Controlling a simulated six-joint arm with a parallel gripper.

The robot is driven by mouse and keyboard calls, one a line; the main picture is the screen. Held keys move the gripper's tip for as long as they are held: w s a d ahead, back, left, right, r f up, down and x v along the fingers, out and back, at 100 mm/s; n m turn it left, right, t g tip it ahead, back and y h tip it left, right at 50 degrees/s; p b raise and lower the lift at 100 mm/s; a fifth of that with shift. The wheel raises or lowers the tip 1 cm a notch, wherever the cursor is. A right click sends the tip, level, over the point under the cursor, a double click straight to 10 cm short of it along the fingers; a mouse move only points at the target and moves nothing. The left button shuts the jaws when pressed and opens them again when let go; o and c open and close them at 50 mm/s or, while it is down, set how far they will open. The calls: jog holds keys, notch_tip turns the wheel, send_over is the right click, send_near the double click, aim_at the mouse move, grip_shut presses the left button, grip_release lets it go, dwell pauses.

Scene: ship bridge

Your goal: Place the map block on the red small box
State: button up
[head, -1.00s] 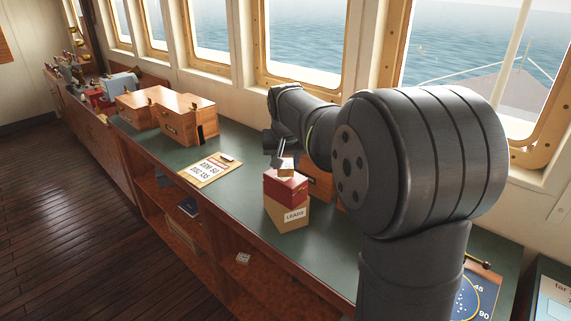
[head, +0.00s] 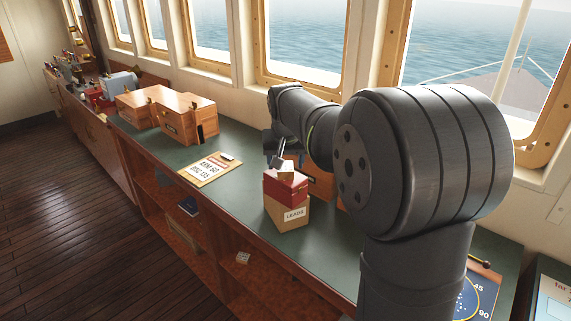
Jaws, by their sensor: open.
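The red small box (head: 285,189) sits on top of a tan box labelled LEADS (head: 288,213) on the green counter. A small pale block, which looks like the map block (head: 286,171), is on top of the red box. Its marking is too small to read. My gripper (head: 279,161) is open, right at the block, with its fingertips close around or beside it. I cannot tell whether a finger touches the block. The far finger is partly hidden.
An orange-brown box (head: 320,185) stands behind the boxes, partly hidden by my arm. A clipboard (head: 210,169) lies on the counter (head: 245,150) to the left. Wooden cases (head: 170,115) stand farther left. The counter's front edge is close to the LEADS box.

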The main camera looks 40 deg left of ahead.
jog(key=v, duration=1.1)
jog(key=x, duration=1.2)
jog(key=shift+r, duration=1.85)
